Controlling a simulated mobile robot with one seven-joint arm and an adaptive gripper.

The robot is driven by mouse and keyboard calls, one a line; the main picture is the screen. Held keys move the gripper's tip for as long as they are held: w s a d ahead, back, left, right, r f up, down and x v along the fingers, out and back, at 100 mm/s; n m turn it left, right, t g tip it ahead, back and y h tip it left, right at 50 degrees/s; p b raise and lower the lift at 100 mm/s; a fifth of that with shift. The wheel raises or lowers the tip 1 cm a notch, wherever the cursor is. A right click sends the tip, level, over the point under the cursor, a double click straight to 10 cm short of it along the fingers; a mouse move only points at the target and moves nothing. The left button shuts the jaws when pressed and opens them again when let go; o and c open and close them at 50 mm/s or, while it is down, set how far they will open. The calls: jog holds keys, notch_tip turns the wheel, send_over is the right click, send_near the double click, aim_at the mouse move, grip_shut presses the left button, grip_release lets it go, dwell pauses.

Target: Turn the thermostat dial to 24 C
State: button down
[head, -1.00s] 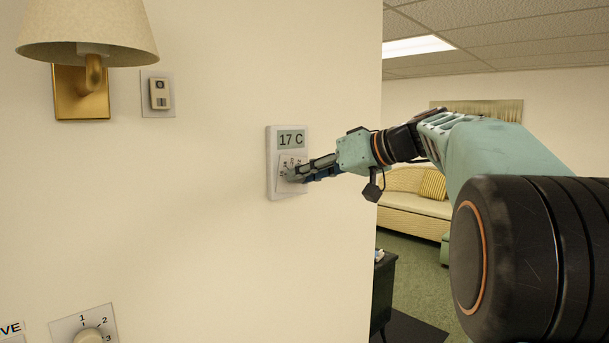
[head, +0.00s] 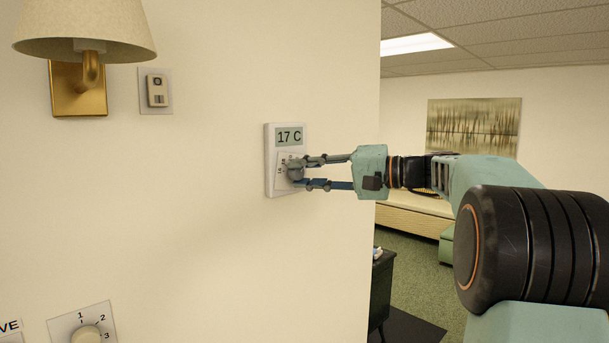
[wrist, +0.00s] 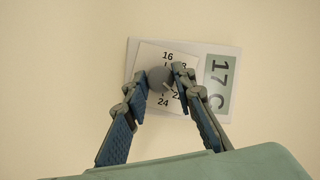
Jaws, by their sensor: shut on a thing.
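The white thermostat (head: 269,160) is on the cream wall, and its display (head: 290,137) reads 17 C. Its grey dial (head: 294,170) sits on a numbered plate below the display. My gripper (head: 299,173) reaches in from the right, shut on the dial with one finger above and one below. In the wrist view the dial (wrist: 158,77) lies between the fingertips (wrist: 163,82). There the numbers 16 and 24 are readable on the plate; others are partly hidden by the fingers. The display (wrist: 217,82) appears sideways.
A wall lamp (head: 85,40) and a small switch plate (head: 157,91) are on the wall at upper left. Another numbered dial (head: 86,333) is at lower left.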

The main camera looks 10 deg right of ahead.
jog(key=m, duration=0.2)
jog(key=m+t+y+b, duration=0.1)
jog(key=m, duration=0.1)
jog(key=shift+f+y, duration=0.2)
jog(key=shift+y, duration=0.1)
jog(key=shift+m+t+y+b, duration=0.35)
jog(key=shift+m+t, duration=0.45)
jog(key=shift+m, duration=1.4)
jog(key=c, duration=1.6)
grip_release()
jog(key=v, duration=1.2)
jog(key=shift+s, duration=0.1)
